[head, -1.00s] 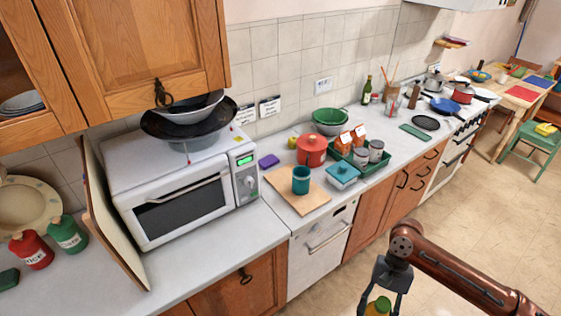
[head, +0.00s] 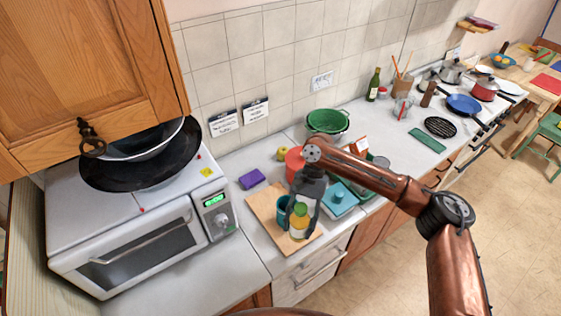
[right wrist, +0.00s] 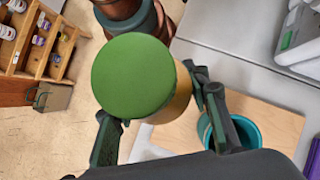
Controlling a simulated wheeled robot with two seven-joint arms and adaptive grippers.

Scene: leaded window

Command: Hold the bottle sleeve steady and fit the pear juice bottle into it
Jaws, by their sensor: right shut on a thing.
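The pear juice bottle (head: 299,229) has a green cap and a yellow body. My right gripper (head: 302,214) is shut on it and holds it upright over the wooden board. In the right wrist view the green cap (right wrist: 133,76) faces the camera between the fingers (right wrist: 160,120). The bottle sleeve, a teal open cylinder (head: 282,209), stands on the board just left of the bottle, partly hidden by the gripper. Its rim also shows in the right wrist view (right wrist: 252,131), apart from the bottle. The bottle's base height above the board is unclear. My left gripper is not in view.
The wooden board (head: 262,205) lies on the counter. A teal lidded box (head: 339,198) stands to its right, a red pot (head: 293,160) behind, and a purple block (head: 252,179) behind left. A white microwave (head: 140,235) stands at the left. The counter between microwave and board is clear.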

